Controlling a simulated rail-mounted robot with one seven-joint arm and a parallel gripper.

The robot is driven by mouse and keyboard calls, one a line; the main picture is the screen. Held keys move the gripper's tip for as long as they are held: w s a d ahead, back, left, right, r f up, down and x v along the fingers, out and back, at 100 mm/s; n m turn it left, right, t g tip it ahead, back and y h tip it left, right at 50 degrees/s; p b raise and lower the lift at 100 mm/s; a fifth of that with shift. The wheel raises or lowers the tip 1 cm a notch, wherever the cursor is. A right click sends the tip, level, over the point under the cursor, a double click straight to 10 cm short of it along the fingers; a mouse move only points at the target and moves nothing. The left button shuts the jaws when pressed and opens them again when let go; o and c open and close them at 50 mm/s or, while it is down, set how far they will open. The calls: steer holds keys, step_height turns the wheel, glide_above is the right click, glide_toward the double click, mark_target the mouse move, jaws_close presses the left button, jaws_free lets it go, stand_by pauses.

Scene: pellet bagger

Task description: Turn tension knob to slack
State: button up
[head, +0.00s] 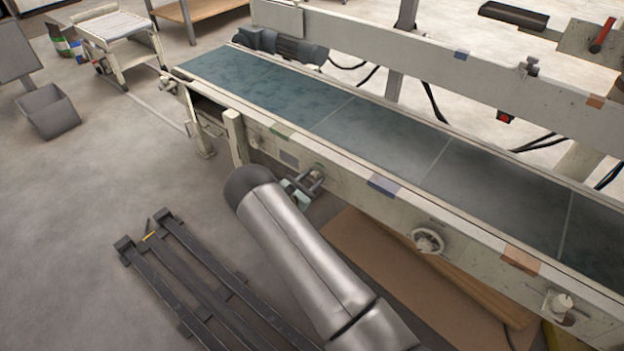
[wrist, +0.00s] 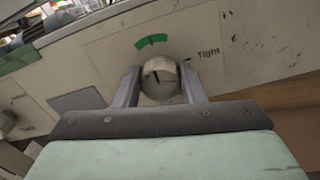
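The tension knob (wrist: 160,79) is a round pale knob on the conveyor's side panel, with a short dark mark on its face. A green mark (wrist: 152,41) is above it, and the word "Tight" (wrist: 209,54) is printed to its right. My gripper (wrist: 160,72) has one finger on each side of the knob. The fingers are very close to its sides, but I cannot tell if both press on it. In the head view my gripper (head: 310,182) is at the near side of the conveyor, and the knob there is mostly hidden. No slack label is readable.
The conveyor belt (head: 370,125) runs above and behind the side rail. A handwheel (head: 428,241) and another knob (head: 560,302) are farther right along it. A pale post (head: 235,137) stands left of my gripper. A dark pallet (head: 205,285) lies on the floor.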

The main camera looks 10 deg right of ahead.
steer(key=shift+n, duration=0.3)
steer(key=n, duration=0.5)
steer(key=shift+a+n+p, duration=0.1)
steer(key=shift+n+p, duration=0.2)
steer(key=shift+p, duration=0.05)
steer(key=n, duration=0.7)
steer(key=shift+w+f+p, duration=0.1)
steer(key=shift+p, duration=0.3)
steer(key=n, duration=0.5)
steer(key=shift+f+n, duration=0.1)
steer(key=shift+n, duration=0.3)
steer(key=shift+f+n, duration=0.15)
steer(key=shift+n, duration=2.25)
steer(key=o, duration=1)
